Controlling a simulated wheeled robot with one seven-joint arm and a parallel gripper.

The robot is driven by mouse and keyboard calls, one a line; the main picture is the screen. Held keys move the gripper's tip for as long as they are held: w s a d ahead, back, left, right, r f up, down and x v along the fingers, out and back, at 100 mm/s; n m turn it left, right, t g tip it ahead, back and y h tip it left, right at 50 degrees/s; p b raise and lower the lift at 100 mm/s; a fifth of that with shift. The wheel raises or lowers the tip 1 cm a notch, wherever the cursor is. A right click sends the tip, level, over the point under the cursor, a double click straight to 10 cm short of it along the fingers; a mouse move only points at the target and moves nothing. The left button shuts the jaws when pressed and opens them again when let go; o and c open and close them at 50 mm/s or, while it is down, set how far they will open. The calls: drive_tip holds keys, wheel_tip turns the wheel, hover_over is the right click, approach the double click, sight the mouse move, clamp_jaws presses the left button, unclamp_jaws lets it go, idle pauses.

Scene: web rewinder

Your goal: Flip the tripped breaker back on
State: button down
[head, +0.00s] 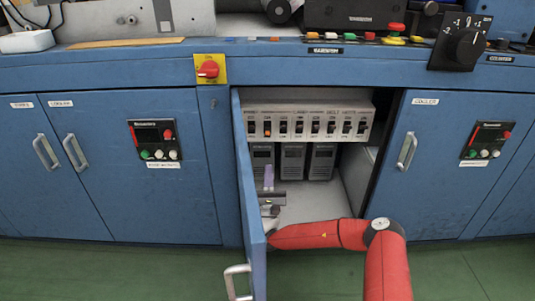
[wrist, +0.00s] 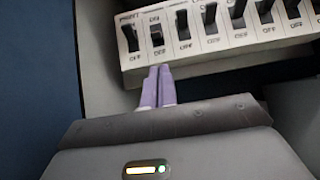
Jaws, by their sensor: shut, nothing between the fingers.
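The breaker panel (head: 308,107) is a pale strip with a row of several black toggles inside the open cabinet. The second breaker from the left (head: 267,128) shows an orange mark in the head view and looks different from its neighbours. In the wrist view this breaker (wrist: 156,35) has its lever positioned differently from the dark levers beside it. My gripper (head: 268,171) is shut and empty, its lavender fingers pointing up. In the wrist view my gripper's fingertips (wrist: 159,68) are just below the second breaker, over its lower label; I cannot tell whether they touch the panel.
The blue cabinet door (head: 249,200) stands open left of my arm, close to it. Several grey modules (head: 292,160) sit below the panel. The cabinet floor (head: 310,203) is mostly clear.

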sight(268, 136)
drive_tip(key=x, duration=0.9)
drive_tip(key=shift+w+r+b, duration=0.2)
drive_tip(key=shift+r+b, duration=0.05)
drive_tip(key=shift+b, duration=0.2)
drive_tip(key=shift+s+r+p, duration=0.35)
drive_tip(key=shift+r+p, duration=0.1)
drive_tip(key=shift+p, duration=1.2)
drive_tip(key=s+r+p, duration=0.1)
drive_tip(key=p, duration=0.3)
drive_tip(key=shift+p, duration=0.3)
drive_tip(key=shift+s+r, duration=0.1)
